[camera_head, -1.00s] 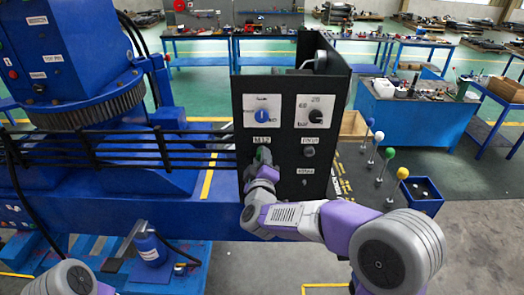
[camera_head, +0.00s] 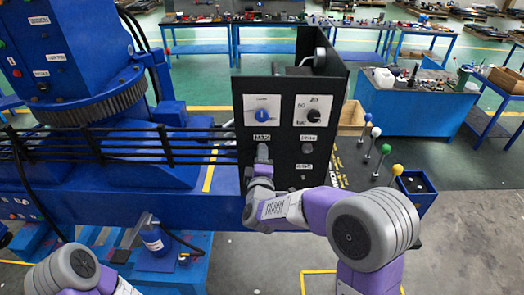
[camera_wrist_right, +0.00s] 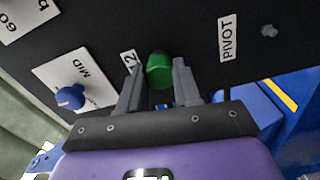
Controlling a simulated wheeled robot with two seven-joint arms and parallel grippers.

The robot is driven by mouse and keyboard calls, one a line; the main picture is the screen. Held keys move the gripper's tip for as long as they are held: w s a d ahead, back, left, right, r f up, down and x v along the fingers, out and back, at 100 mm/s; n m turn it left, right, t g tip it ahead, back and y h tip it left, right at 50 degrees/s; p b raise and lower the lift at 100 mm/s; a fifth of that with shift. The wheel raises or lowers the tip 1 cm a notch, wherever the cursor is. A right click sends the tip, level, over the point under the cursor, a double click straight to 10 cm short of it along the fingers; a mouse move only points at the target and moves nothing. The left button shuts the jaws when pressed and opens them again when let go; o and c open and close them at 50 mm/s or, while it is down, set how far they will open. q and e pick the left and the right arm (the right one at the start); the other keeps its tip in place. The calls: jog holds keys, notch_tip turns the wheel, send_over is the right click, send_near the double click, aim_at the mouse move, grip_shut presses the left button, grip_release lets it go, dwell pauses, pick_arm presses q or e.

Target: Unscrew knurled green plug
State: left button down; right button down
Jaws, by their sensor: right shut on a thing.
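The knurled green plug (camera_wrist_right: 159,68) sits on the black panel (camera_head: 277,97), beside the label reading "12" in the right wrist view. My right gripper (camera_wrist_right: 158,85) has one finger on each side of it and is shut on it. In the head view my right gripper (camera_head: 262,158) is at the panel just under the M12 label and hides the plug. I cannot tell how far the plug stands out from its hole. My left arm shows only at the bottom left of the head view; its gripper is out of view.
The panel bears a blue knob (camera_head: 262,112), a black knob (camera_head: 314,115) and a plug (camera_head: 307,148) at right. Levers with white, blue, green and yellow balls (camera_head: 397,170) stand right of the panel. Black rails (camera_head: 110,147) run to its left.

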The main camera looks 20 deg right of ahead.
jog(key=shift+f, duration=0.15)
jog(key=n, duration=0.5)
jog(key=n, duration=0.5)
jog(key=shift+s, duration=0.1)
jog(key=shift+n, duration=0.3)
jog(key=n, duration=0.4)
jog(key=shift+n, duration=0.4)
